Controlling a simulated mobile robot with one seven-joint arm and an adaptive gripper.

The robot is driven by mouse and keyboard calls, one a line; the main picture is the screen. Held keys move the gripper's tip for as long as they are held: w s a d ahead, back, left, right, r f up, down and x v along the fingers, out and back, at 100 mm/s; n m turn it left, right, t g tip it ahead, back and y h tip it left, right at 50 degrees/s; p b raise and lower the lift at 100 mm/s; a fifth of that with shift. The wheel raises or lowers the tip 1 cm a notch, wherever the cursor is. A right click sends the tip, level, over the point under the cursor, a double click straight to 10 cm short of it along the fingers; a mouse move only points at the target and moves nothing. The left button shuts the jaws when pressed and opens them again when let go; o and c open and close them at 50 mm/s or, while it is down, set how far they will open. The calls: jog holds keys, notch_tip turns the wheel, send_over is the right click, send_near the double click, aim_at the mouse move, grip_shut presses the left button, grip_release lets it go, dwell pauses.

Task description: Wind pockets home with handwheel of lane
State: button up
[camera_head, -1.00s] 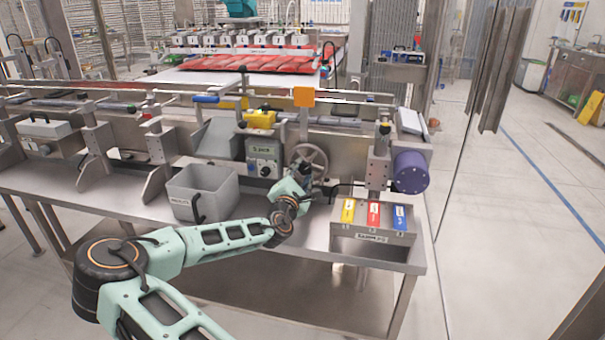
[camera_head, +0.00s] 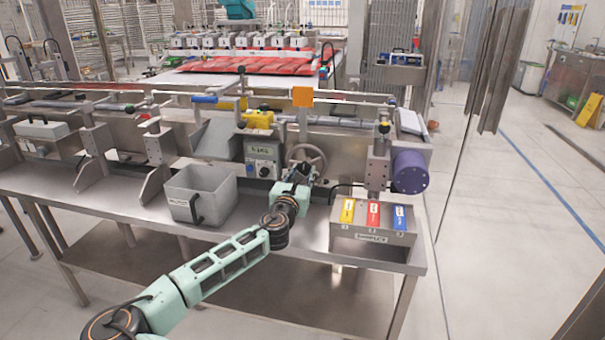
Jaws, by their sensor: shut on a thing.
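The handwheel (camera_head: 317,154) is a grey spoked wheel on the front of the lane, right of a grey control box (camera_head: 263,158) with a dial. My gripper (camera_head: 304,174) is at the wheel's lower rim and shut on it; the fingers are small and partly hidden by my wrist. The lane (camera_head: 345,140) is a long metal conveyor across the table. Its pockets cannot be made out clearly from here.
An open grey bin (camera_head: 232,193) with a black handle stands left of my wrist. A metal sample box (camera_head: 345,237) with yellow, red and blue tags stands to the right. A purple cylinder (camera_head: 410,172) sits at the lane's right end. The table front edge is below my arm.

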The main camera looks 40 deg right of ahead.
jog(key=shift+n, duration=0.5)
jog(key=o, duration=1.2)
jog(key=shift+c, duration=0.2)
jog(key=v, duration=1.2)
